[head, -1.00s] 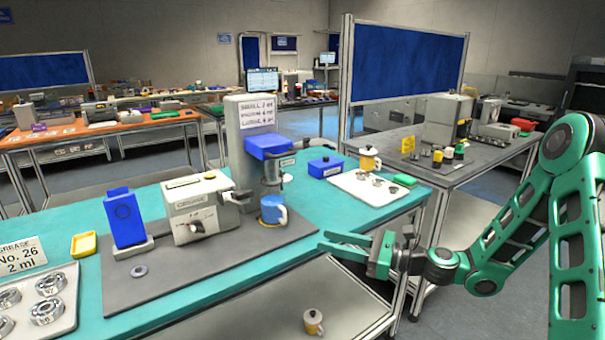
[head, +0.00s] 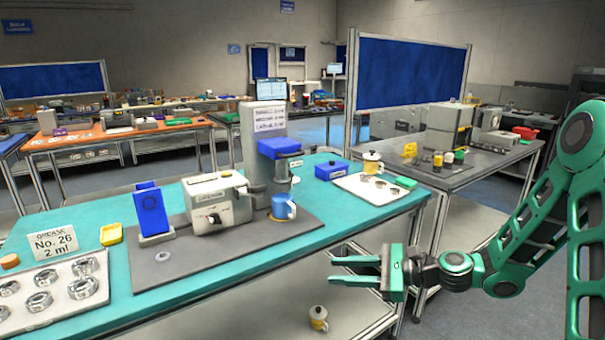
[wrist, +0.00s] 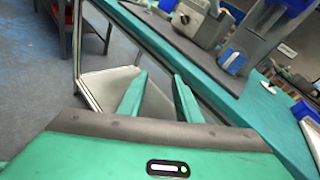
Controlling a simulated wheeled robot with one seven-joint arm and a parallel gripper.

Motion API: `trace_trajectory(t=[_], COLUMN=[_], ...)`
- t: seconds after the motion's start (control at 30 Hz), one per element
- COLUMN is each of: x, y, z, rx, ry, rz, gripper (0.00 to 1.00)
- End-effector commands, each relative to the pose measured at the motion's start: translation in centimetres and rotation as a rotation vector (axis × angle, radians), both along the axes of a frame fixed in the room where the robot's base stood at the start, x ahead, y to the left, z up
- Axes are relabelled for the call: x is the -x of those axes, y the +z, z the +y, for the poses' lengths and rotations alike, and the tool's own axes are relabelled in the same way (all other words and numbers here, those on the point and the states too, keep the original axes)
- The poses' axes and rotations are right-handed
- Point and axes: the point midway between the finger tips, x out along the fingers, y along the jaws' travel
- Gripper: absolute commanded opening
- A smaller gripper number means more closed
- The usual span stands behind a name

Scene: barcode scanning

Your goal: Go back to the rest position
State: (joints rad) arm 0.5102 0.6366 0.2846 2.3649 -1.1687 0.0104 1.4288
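My green gripper (head: 352,270) is at the centre right of the head view, in free air in front of the table's near edge. Its two fingers point left and stand apart, with nothing between them. In the wrist view the fingers (wrist: 158,95) are also apart and empty, with the lower shelf and the floor showing beyond them. The teal table (head: 365,222) is beyond my gripper. A blue mug (head: 281,207) stands on the dark mat (head: 205,256) under the dispenser, clear of my gripper.
A grey machine (head: 215,203), a blue stand (head: 151,212) and a tray of metal rings (head: 62,312) are on the table. A white tray (head: 362,191) with a yellow-topped mug is at its right end. A small mug (head: 318,318) stands on the lower shelf.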

Motion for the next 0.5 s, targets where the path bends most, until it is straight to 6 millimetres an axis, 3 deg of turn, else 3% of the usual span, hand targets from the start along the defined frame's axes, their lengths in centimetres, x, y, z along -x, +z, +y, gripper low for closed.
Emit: trace_trajectory(t=[0.27, 0.5], x=[3.3, 7.4], y=[-2.6, -4.3], z=[-2.7, -9.2], rx=[0.344, 0.738], ry=[0.153, 0.359], rz=[-0.167, -0.309], gripper=[0.31, 0.31])
